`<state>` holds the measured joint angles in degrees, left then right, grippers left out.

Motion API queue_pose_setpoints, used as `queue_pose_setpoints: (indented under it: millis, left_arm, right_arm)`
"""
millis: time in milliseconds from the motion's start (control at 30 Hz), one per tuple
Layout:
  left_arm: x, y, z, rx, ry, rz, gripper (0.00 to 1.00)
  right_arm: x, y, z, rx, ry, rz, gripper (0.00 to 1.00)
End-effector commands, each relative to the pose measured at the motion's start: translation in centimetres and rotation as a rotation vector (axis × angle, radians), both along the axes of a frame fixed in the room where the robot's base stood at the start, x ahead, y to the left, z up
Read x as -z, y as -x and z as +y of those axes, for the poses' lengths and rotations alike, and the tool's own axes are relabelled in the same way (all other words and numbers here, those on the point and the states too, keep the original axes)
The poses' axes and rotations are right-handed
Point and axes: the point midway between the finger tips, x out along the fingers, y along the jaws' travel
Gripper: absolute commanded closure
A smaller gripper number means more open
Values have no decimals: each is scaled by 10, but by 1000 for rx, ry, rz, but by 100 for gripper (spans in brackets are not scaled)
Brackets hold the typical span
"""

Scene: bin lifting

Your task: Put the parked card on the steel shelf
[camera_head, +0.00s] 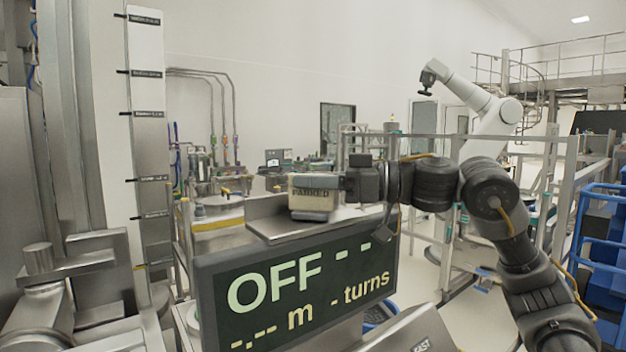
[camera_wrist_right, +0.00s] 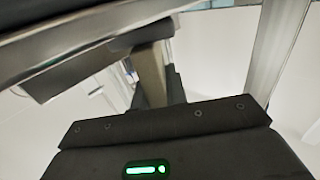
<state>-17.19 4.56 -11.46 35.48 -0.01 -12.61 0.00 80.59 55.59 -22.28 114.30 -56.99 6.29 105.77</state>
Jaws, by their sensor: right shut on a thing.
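The parked card (camera_head: 313,192), a pale beige block lettered "PARKED", shows in the head view just above or on the steel shelf (camera_head: 262,229). I cannot tell whether its lower edge touches the shelf. My right gripper (camera_head: 338,187) reaches in from the right and is shut on the card's right end. In the right wrist view a beige piece (camera_wrist_right: 151,74), likely the card, shows between the dark fingers, close to a metal edge. My left gripper is not in view.
A dark display (camera_head: 300,295) reading "OFF" stands below and in front of the shelf. A steel column with labelled marks (camera_head: 147,120) rises at left. Railings and a blue cart (camera_head: 602,225) stand at right. The shelf's left part is bare.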

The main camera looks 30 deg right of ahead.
Motion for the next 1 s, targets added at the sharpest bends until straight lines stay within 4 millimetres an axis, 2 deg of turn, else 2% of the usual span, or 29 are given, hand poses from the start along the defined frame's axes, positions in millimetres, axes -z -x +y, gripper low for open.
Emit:
queue_pose_setpoints:
  millis: [267, 300, 467, 800, 1000]
  left_arm:
    - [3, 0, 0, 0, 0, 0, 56]
    - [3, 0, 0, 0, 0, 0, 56]
    - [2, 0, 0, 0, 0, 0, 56]
    - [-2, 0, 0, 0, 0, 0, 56]
    - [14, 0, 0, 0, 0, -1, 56]
  right_arm:
    - [3, 0, 0, 0, -1, -1, 100]
    - [4, 0, 0, 0, 0, 0, 84]
    - [3, 0, 0, 0, 0, 0, 64]
    - [-3, 0, 0, 0, -1, -1, 64]
    - [3, 18, -24, 4, 0, -1, 64]
